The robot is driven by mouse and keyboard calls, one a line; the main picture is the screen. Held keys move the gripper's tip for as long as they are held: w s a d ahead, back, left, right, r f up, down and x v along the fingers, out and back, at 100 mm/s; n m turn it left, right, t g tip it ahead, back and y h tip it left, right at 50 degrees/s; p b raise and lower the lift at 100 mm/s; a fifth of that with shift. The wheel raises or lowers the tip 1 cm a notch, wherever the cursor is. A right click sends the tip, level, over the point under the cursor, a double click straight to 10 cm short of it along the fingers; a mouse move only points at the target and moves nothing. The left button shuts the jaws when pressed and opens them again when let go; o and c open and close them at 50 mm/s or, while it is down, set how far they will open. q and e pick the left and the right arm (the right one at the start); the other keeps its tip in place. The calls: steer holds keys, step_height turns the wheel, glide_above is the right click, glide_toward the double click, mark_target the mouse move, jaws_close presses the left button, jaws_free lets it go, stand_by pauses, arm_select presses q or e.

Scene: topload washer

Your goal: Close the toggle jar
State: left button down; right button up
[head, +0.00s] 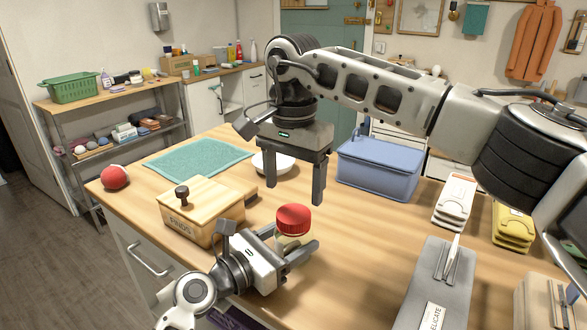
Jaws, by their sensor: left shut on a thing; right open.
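The jar (287,241) has a clear, pale body and stands near the front of the wooden table. A round red lid (293,219) sits on top of it; I cannot tell whether it is tightened. My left gripper (292,250) is low at the table's front and shut on the jar body, hiding part of it. My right gripper (295,200) is open and empty, fingers pointing down, above and behind the red lid in the picture. The jar's contents are mostly hidden.
A wooden box (203,222) with a dark knob stands left of the jar. A white bowl (273,163), teal mat (199,160), blue bin (379,170) and red ball (115,177) lie around. Grey (437,285), white (455,201) and yellow (513,226) items are at right. Table right of the jar is clear.

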mark_target(294, 213)
step_height(294, 213, down, 6)
steer(key=shift+r, duration=0.1)
stand_by(0.4)
steer(key=c, duration=1)
